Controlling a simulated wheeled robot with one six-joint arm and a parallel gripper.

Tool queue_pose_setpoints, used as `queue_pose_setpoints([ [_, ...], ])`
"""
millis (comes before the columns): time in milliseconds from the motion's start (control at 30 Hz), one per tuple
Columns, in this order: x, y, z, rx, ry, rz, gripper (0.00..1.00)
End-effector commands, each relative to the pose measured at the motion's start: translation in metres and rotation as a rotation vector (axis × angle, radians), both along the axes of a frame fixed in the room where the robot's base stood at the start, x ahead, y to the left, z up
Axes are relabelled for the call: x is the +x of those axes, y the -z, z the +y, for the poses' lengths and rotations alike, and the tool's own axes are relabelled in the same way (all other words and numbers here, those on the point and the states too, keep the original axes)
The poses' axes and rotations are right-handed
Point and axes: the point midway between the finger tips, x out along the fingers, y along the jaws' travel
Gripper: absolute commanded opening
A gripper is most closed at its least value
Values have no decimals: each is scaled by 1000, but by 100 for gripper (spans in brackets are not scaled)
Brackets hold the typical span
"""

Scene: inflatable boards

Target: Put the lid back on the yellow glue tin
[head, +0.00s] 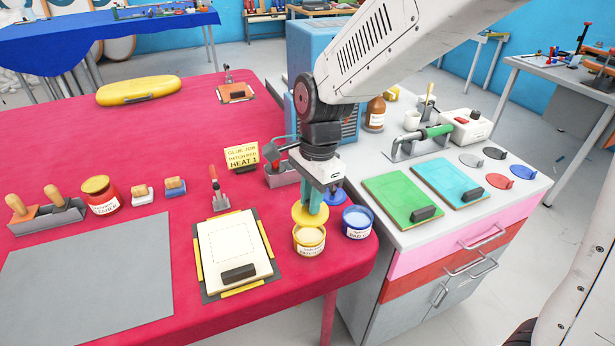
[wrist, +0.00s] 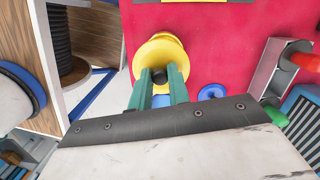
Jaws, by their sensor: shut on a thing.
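My gripper (head: 312,205) is shut on the dark knob of the yellow lid (head: 301,217). The wrist view shows the knob between the teal fingers (wrist: 158,84), with the lid (wrist: 146,58) around it. The yellow glue tin (head: 309,244) stands upright and open near the front right edge of the red table, its pale contents showing. In the head view the lid is just above and slightly behind the tin's mouth, overlapping its far rim. I cannot tell whether they touch.
An open blue tin (head: 357,226) stands close to the right of the yellow one. A blue lid (head: 335,197) lies behind it. A clipped board (head: 234,250) lies to the left. A yellow note (head: 240,157) and a grey holder (head: 281,175) stand behind. The white cabinet top (head: 400,228) is at right.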

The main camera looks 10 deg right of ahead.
Motion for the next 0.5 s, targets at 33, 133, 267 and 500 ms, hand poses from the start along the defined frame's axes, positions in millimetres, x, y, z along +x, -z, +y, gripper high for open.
queue_pose_setpoints([
  [33,0,1,0,0,0,0,0],
  [133,0,4,-1,-1,1,1,0],
  [267,0,14,-2,0,2,2,0],
  [500,0,38,-1,-1,3,3,0],
])
